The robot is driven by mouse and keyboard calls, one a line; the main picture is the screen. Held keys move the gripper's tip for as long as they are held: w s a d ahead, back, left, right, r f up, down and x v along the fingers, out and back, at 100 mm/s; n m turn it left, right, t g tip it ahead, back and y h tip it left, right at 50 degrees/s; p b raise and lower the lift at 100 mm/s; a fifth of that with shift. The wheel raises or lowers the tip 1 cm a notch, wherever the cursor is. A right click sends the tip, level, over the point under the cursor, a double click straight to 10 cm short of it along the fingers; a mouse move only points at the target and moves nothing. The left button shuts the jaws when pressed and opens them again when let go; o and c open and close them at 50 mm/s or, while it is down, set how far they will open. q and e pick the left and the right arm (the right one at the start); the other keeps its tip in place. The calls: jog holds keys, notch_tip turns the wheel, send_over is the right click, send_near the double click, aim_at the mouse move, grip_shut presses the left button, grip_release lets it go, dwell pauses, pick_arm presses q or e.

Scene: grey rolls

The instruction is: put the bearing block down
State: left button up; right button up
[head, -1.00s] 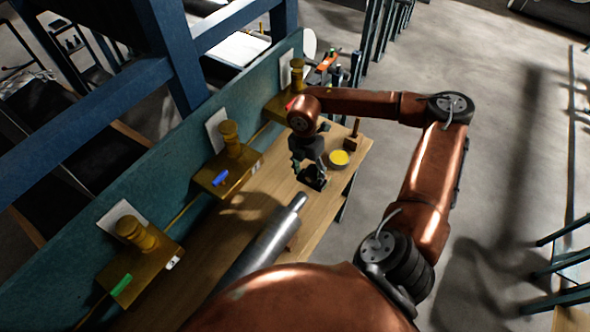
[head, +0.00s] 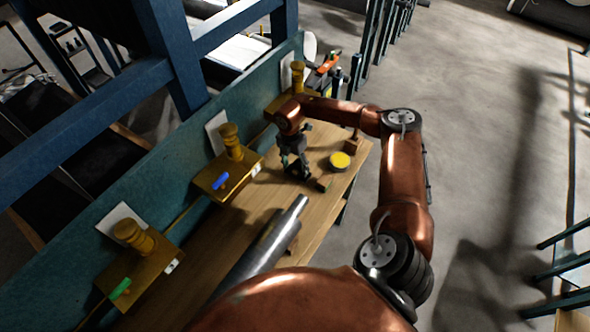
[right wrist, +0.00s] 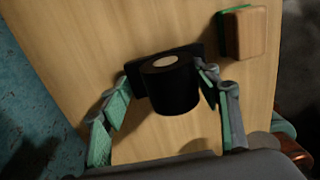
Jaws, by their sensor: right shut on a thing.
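The bearing block is a black round housing on a flat dark base (right wrist: 172,92), in the middle of the right wrist view. My right gripper (right wrist: 163,88) is shut on it, with a green-padded finger on either side of the round part. In the head view the right gripper (head: 296,157) points down over the wooden bench, and the dark block (head: 299,171) shows low at its fingers. I cannot tell whether the base touches the bench top. My left gripper is not in view.
A small brown block (head: 323,184) lies close by; it has a green side in the right wrist view (right wrist: 243,32). A yellow-topped round tin (head: 340,160) and a wooden-handled tool (head: 353,142) stand right. A grey roll (head: 265,245) lies nearer. Brass fixtures (head: 229,172) line the teal backboard (head: 170,190).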

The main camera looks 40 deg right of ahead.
jog(key=shift+f, duration=0.75)
jog(key=o, duration=2.1)
jog(key=shift+c, duration=0.2)
jog(key=r, duration=0.8)
jog(key=w+r, duration=0.1)
jog(key=r, duration=0.3)
jog(key=shift+a, duration=0.2)
